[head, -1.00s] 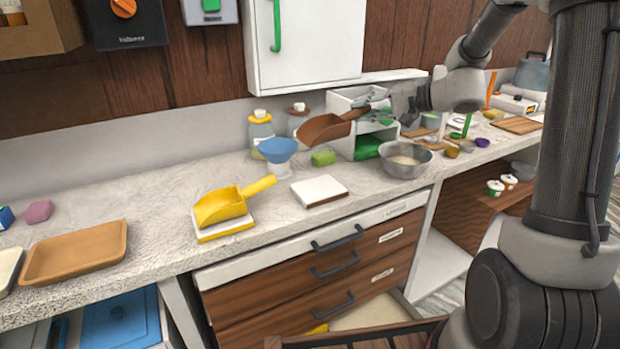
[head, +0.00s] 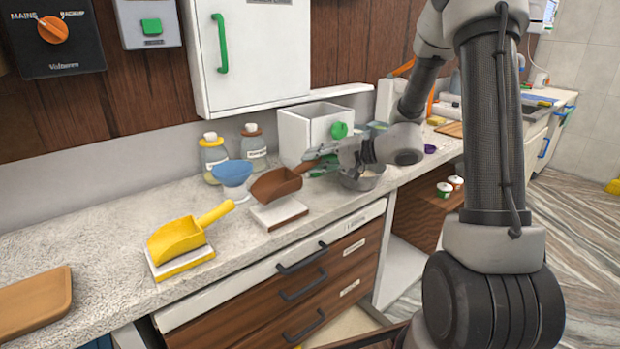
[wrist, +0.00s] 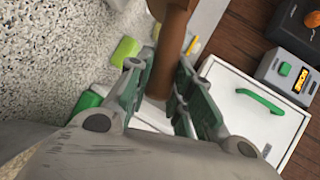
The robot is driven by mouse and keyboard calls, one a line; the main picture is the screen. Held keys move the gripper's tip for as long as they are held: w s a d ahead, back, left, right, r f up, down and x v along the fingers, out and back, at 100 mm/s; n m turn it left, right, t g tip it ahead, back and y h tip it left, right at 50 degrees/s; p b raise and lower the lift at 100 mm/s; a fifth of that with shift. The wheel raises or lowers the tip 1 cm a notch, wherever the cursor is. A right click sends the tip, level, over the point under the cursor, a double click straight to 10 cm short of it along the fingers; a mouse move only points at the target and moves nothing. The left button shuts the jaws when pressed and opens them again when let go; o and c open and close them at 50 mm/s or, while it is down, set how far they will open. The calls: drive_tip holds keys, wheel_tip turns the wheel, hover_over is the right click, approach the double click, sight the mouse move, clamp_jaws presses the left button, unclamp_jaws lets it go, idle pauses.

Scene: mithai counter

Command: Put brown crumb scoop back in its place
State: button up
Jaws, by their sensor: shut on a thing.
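The brown crumb scoop (head: 275,185) is at the white pad (head: 280,213) on the counter, its bowl level with or just over the pad. I cannot tell whether it touches the pad. My gripper (head: 322,160) is shut on the scoop's handle, to the right of the bowl. In the wrist view, the brown handle (wrist: 168,50) runs between the two green-padded fingers of my gripper (wrist: 158,85). The scoop's bowl is mostly out of that view.
A yellow scoop (head: 178,240) rests on its own white pad (head: 185,262) to the left. A metal bowl (head: 362,180) is close under my wrist. An orange-brown tray (head: 35,303) lies at far left.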

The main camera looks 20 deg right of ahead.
drive_tip(key=shift+f, duration=2.05)
drive_tip(key=o, duration=0.9)
drive_tip(key=shift+o, duration=0.2)
